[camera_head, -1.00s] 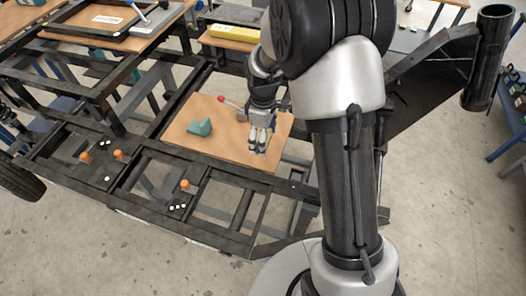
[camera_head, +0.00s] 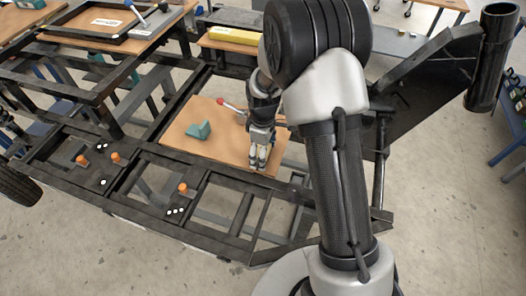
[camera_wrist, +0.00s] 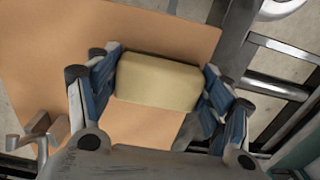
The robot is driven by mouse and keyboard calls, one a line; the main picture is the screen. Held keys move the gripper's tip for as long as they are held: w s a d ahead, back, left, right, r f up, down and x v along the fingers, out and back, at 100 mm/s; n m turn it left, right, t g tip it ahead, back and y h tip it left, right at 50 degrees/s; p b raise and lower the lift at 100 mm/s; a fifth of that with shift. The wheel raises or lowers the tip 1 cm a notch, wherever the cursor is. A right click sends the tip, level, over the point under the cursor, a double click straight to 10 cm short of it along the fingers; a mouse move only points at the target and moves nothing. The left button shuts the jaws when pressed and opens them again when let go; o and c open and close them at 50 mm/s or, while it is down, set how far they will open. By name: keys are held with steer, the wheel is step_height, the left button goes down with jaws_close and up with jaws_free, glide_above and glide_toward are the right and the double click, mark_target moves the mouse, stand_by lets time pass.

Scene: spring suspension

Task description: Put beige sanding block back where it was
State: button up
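The beige sanding block (camera_wrist: 158,82) sits between the fingers of my gripper (camera_wrist: 160,85) in the wrist view. The blue finger pads lie against its left and right ends, so my gripper looks shut on it. In the head view my gripper (camera_head: 261,160) points down over the right front part of a brown board (camera_head: 190,147). Only a small pale bit of the block shows between the fingers there. I cannot tell whether the block touches the board or hangs just above it.
A teal block (camera_head: 197,131) stands on the board left of my gripper. A red-handled tool (camera_head: 229,106) lies behind it. Black frame bars (camera_head: 150,150) surround the board, with orange knobs (camera_head: 182,188) at the front left. A yellow item (camera_head: 235,34) lies on a rear bench.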

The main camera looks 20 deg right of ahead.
steer(key=o, duration=0.4)
steer(key=shift+c, duration=0.2)
steer(key=shift+r, duration=0.1)
step_height(320, 180, up, 13)
steer(key=p, duration=0.4)
steer(key=s+r+m+t, duration=0.2)
steer(key=s+r+m, duration=0.3)
steer(key=s+r, duration=0.7)
steer(key=s+r+m+t, duration=0.1)
steer(key=s+r+m, duration=0.2)
steer(key=s, duration=0.4)
steer(key=s+r+m+t, duration=0.1)
steer(key=s+r+m, duration=0.2)
steer(key=s, duration=0.4)
steer(key=shift+t, duration=0.3)
